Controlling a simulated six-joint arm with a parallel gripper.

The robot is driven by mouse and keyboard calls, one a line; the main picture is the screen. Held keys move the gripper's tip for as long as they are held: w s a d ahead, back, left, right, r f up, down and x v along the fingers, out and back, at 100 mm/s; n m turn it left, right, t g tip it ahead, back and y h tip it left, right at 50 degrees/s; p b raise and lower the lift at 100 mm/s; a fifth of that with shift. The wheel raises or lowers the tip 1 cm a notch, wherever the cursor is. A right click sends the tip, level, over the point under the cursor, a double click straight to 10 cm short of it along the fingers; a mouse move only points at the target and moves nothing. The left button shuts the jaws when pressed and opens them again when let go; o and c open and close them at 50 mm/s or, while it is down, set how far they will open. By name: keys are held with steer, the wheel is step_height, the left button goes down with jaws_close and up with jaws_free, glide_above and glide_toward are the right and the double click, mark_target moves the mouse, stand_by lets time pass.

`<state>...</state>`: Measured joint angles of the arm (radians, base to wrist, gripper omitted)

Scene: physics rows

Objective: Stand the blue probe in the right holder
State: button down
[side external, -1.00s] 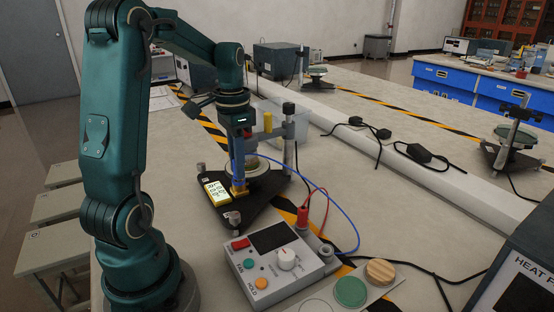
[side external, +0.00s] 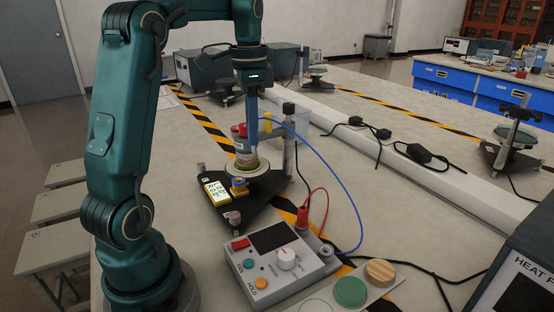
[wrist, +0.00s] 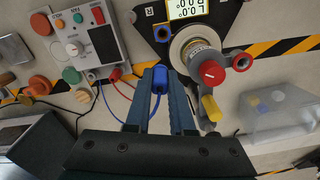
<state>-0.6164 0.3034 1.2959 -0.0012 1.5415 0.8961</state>
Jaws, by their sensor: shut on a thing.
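My gripper (side external: 254,142) is shut on the blue probe, which also shows between the fingertips in the wrist view (wrist: 158,79). In the side view the fingers mostly hide the probe, and it is held above the black stand. A blue cable (side external: 341,185) trails from it in a wide arc towards the meter. A red probe (side external: 302,216) stands upright at the meter's back right corner with a red cable. Beside it, nearer the camera, is a grey ring-shaped holder (side external: 326,252) with no probe showing in it.
The meter box (side external: 278,260) has a dial and buttons. The black stand (side external: 238,213) carries a round stage, a red-capped cylinder (wrist: 212,72) and a lit yellow display (side external: 216,192). A post (side external: 289,140) rises behind. A clear bin (wrist: 275,112) is near. Discs (side external: 350,291) lie in front.

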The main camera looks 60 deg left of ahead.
steer(key=w+d+f+m, duration=0.1)
steer(key=d+m, duration=0.1)
steer(key=d, duration=0.1)
steer(key=w+d+f+m, duration=0.2)
steer(key=d, duration=0.2)
steer(key=w+d+f+m, duration=0.1)
steer(key=w+d+m, duration=0.1)
steer(key=d, duration=0.2)
steer(key=shift+w+d+f+m, duration=0.15)
steer(key=shift+f+m, duration=0.1)
steer(key=shift+m, duration=0.15)
steer(key=shift+s+d+f+m, duration=0.15)
steer(key=shift+d+f+m, duration=0.4)
steer(key=shift+d+f, duration=0.7)
steer(key=shift+s+d+f+m, duration=0.1)
steer(key=shift+d+f+m, duration=0.65)
steer(key=shift+d, duration=0.85)
steer(key=shift+s+d+f+m, duration=0.15)
steer(key=shift+d+f+m, duration=0.25)
steer(key=shift+d+f, duration=0.9)
steer(key=shift+d+f, duration=0.15)
steer(key=shift+f, duration=1.35)
steer(key=shift+c, duration=2.3)
jaws_free()
step_height(320, 180, up, 8)
steer(key=shift+f, duration=0.25)
